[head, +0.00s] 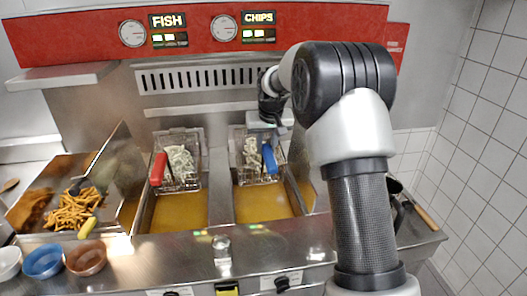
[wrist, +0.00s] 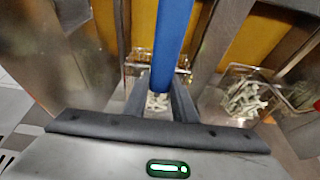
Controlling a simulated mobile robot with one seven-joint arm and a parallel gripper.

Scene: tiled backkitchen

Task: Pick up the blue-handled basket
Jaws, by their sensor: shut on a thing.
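The blue-handled basket (head: 252,177) is a wire basket with pale food in it, in the right fryer well under the CHIPS sign in the head view. Its blue handle (head: 269,159) slants up at its right side. In the wrist view the blue handle (wrist: 174,40) runs between the fingers of my gripper (wrist: 160,97), which is shut on it. Part of the basket shows beyond the fingers there. In the head view my gripper (head: 266,122) is at the back of the basket, its fingertips not clearly visible.
A red-handled basket (head: 181,170) hangs over the left well, across a metal divider. Yellow oil fills both wells. A tray of fries (head: 75,208) and several bowls (head: 43,261) are at the left. A tiled wall (head: 485,160) bounds the right.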

